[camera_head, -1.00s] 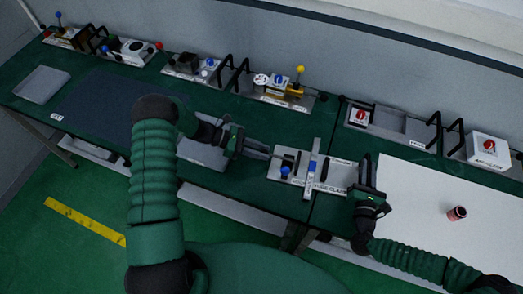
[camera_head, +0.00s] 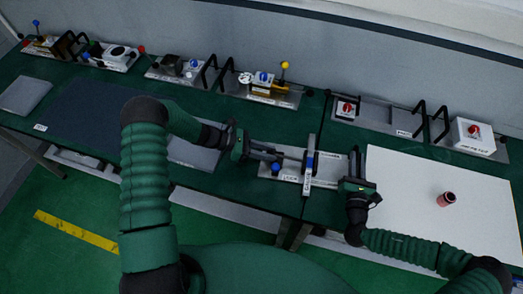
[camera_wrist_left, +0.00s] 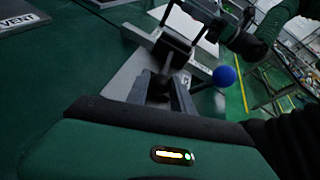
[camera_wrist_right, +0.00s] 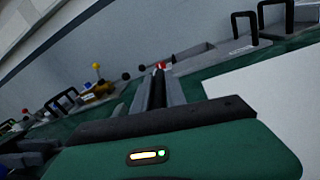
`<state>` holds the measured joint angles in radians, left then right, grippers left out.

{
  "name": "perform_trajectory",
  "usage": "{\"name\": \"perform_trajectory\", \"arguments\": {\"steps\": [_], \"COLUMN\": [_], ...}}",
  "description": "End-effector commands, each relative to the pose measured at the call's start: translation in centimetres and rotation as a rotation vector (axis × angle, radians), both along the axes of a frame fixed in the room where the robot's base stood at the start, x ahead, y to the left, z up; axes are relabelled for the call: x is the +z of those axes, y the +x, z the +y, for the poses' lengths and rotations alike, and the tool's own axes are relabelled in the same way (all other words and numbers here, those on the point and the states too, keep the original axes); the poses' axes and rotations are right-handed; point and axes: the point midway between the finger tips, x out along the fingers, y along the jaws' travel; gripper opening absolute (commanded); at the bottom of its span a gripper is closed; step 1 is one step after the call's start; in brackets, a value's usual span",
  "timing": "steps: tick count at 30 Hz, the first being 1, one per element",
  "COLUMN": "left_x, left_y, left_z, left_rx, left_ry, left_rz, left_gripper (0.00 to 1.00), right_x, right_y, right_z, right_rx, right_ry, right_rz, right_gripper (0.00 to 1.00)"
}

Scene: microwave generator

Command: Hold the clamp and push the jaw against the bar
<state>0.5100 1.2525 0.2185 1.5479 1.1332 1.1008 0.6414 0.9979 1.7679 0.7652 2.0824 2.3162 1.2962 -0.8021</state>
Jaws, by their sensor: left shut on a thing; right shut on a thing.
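The clamp (camera_head: 293,178) is a light grey plate with a label, on the green bench. A pale bar (camera_head: 309,165) crosses it. A blue knob (camera_head: 276,168) sits on its left part; it is the blue ball (camera_wrist_left: 224,76) in the left wrist view. My left gripper (camera_head: 278,155) is shut on a dark part at the clamp's left side, left of the bar, probably the jaw; its tips (camera_wrist_left: 165,88) overlap the plate. My right gripper (camera_head: 354,160) is shut at the clamp's right end, probably on a dark handle; the exact contact is hidden. Whether the jaw touches the bar I cannot tell.
Fixtures with knobs and black handles line the bench's back, including one with a yellow knob (camera_head: 285,66) and a white box (camera_head: 474,135). A white board (camera_head: 420,180) with a red cylinder (camera_head: 446,199) lies at right. A dark mat (camera_head: 95,112) is left.

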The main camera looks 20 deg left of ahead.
Motion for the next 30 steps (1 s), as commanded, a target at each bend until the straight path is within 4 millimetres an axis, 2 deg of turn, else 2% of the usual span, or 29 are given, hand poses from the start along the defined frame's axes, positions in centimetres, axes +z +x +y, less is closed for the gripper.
{"name": "perform_trajectory", "arguments": {"steps": [4, 5, 9, 20, 23, 30], "left_x": [0.1, 0.1, 0.0, 0.2, 0.7, 2.9], "left_y": [-0.1, -0.1, -0.1, -0.1, -0.4, -1.6], "left_z": [-0.1, -0.1, -0.1, 0.5, 1.9, 7.5], "left_rx": [-0.004, -0.004, -0.003, -0.001, 0.001, 0.002], "left_ry": [-0.005, -0.005, -0.004, -0.002, 0.0, -0.001], "left_rz": [-0.001, -0.001, -0.001, -0.001, -0.003, -0.002], "left_gripper": [0.0, 0.31, 0.49, 0.5, 0.5, 0.5], "right_x": [-0.3, -0.3, -0.3, -0.3, -0.3, -0.3], "right_y": [-0.1, -0.1, -0.1, -0.1, -0.1, 0.0], "right_z": [0.1, 0.0, 0.0, 0.0, 0.0, -0.1], "right_rx": [0.001, 0.001, 0.0, -0.001, -0.002, -0.002], "right_ry": [0.001, 0.001, 0.0, 0.0, 0.0, -0.001], "right_rz": [0.008, 0.008, 0.007, 0.007, 0.008, 0.006], "right_gripper": [0.0, 0.0, 0.0, 0.0, 0.0, 0.0]}}
